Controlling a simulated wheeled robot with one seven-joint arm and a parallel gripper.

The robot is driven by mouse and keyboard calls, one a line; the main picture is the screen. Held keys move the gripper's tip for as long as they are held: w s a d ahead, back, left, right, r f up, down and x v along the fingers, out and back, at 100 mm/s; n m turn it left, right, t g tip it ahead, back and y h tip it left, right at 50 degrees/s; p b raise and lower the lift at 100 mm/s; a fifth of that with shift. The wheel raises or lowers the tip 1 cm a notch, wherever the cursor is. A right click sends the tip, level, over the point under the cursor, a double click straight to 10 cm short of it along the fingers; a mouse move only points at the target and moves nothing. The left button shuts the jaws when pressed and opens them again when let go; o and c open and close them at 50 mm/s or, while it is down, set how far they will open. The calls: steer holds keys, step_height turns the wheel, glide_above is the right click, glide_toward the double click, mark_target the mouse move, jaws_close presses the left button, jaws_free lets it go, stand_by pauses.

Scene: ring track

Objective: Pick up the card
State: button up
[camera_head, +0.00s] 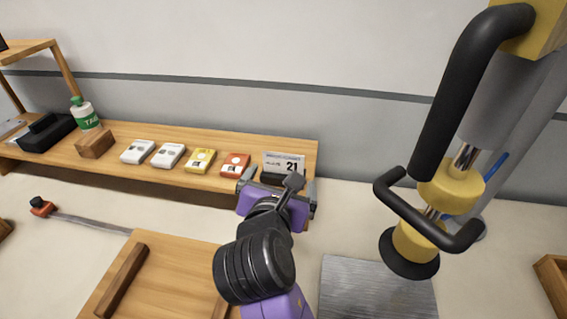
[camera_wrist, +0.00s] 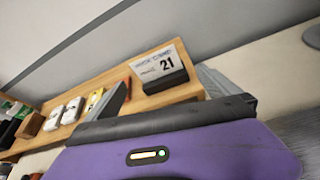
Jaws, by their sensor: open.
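The card (camera_head: 283,163) is white with a printed line and the number 21. It stands upright in a small black holder (camera_head: 271,178) at the right end of the wooden shelf. In the wrist view the card (camera_wrist: 157,65) leans with the tilted picture, above the black holder (camera_wrist: 168,82). My gripper (camera_head: 278,182) is open and empty, in front of the card and holder. In the wrist view its two fingers (camera_wrist: 163,88) stand apart, one on each side of the holder. My gripper hides part of the holder in the head view.
White, yellow and red boxes (camera_head: 201,161) line the shelf left of the card. A wooden block (camera_head: 95,144) and green-white bottle (camera_head: 85,114) stand farther left. A wooden board (camera_head: 165,283) lies in front. A yellow-black machine (camera_head: 433,195) rises at right beside a metal plate (camera_head: 375,288).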

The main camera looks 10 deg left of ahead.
mark_target(283, 154)
steer(key=shift+n+h, duration=0.3)
steer(key=shift+n, duration=0.6)
steer(key=w, duration=0.5)
steer(key=w+a+p, duration=0.1)
steer(key=w, duration=0.1)
steer(key=shift+w+a, duration=0.1)
steer(key=shift+w, duration=0.25)
steer(key=c, duration=1.5)
